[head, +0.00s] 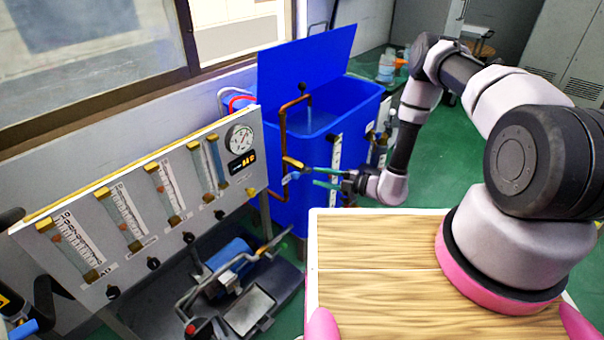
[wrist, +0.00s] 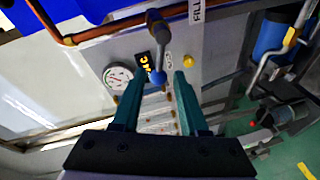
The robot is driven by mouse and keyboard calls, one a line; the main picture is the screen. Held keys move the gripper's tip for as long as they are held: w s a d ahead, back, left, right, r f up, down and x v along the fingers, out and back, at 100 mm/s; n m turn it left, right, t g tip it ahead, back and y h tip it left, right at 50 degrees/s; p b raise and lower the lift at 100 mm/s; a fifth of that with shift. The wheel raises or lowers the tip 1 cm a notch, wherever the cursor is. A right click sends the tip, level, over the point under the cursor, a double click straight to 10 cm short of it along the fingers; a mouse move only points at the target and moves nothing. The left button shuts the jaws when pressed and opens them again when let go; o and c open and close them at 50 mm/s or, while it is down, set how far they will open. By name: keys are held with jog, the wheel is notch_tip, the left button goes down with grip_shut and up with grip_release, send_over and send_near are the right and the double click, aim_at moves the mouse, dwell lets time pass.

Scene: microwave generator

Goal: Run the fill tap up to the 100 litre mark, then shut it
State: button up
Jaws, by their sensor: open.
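The open blue tank (head: 290,190) has a white scale strip (head: 335,160) on its front; its marks are too small to read. A copper pipe (head: 283,130) rises up the tank's side and bends over its rim. The fill tap (head: 292,162) is low on this pipe; in the wrist view its grey lever (wrist: 155,28) ends in a blue grip (wrist: 157,77). My gripper (head: 310,176) is open just right of the tap. In the wrist view the blue grip appears between my gripper's teal fingertips (wrist: 161,80); contact cannot be told.
A panel (head: 140,245) with several flow tubes, a round gauge (head: 240,138) and a small lit display (head: 242,163) stands left of the tank. A blue pump (head: 232,257) sits on the floor below. My wooden deck fills the lower right. Green floor lies beyond the tank.

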aim_at(294, 172)
jog(key=x, duration=1)
jog(key=shift+a, duration=0.35)
jog(key=shift+w, duration=0.1)
grip_shut()
dwell(0.8)
